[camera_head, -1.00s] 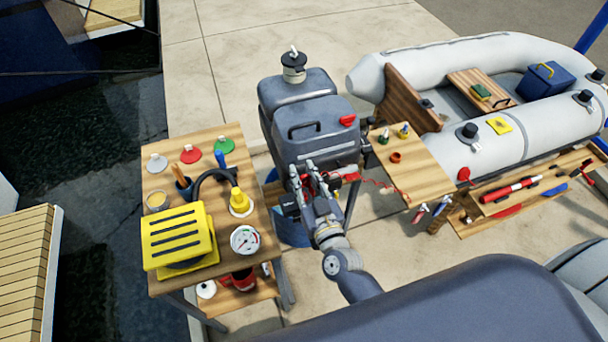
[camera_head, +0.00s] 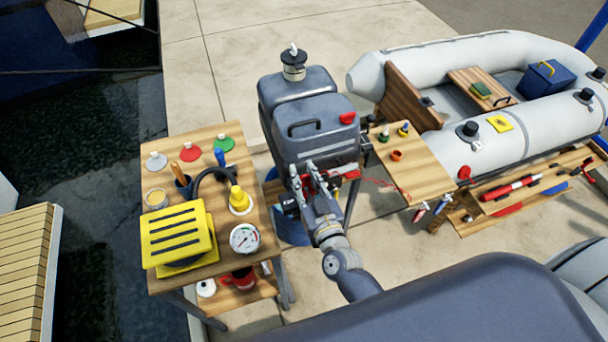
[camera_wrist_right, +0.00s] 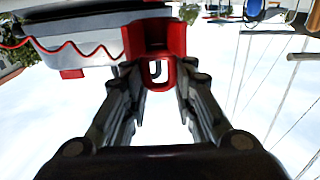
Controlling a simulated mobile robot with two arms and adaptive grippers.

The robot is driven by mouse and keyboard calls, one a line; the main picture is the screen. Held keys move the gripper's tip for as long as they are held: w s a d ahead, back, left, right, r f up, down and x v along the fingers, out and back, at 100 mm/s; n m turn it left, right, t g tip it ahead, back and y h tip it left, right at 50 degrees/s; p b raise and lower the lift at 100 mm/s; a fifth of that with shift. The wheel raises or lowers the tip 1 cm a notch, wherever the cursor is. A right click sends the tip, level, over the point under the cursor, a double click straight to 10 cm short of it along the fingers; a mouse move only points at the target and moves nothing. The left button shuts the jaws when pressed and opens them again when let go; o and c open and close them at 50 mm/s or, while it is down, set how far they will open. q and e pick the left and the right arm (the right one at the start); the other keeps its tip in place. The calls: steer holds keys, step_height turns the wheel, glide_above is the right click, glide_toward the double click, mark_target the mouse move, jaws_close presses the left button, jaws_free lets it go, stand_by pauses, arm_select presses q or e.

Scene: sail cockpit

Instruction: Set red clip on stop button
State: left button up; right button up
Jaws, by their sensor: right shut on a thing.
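The red clip (camera_wrist_right: 165,74) shows in the wrist view as a red loop with a slot, between my fingertips. My right gripper (camera_wrist_right: 156,72) is shut on it. In the head view my right gripper (camera_head: 309,174) is at the near, lower side of the grey outboard motor (camera_head: 318,122), with red showing between the fingers. The clip is right up against, or just in front of, a red housing (camera_wrist_right: 160,35) on the motor in the wrist view. The stop button cannot be made out; the clip and fingers block that spot. My left gripper is out of view.
A red coiled cord (camera_head: 385,184) runs right toward a small wooden table (camera_head: 425,172). Left stands a wooden cart (camera_head: 158,184) with a yellow box (camera_head: 177,232), gauge (camera_head: 244,238) and funnels. A grey inflatable boat (camera_head: 530,125) lies at right.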

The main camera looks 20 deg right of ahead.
mark_target(305, 183)
steer(key=shift+f+b, duration=0.55)
steer(key=shift+f, duration=0.2)
steer(key=o, duration=0.7)
steer(key=shift+c, duration=0.2)
steer(key=shift+s+d+p, duration=0.1)
steer(key=shift+s+p, duration=0.65)
steer(key=shift+s, duration=2.1)
steer(key=shift+s+d+p, duration=0.1)
steer(key=shift+s+p, duration=0.4)
steer(key=shift+s, duration=2.2)
steer(key=shift+w, duration=0.1)
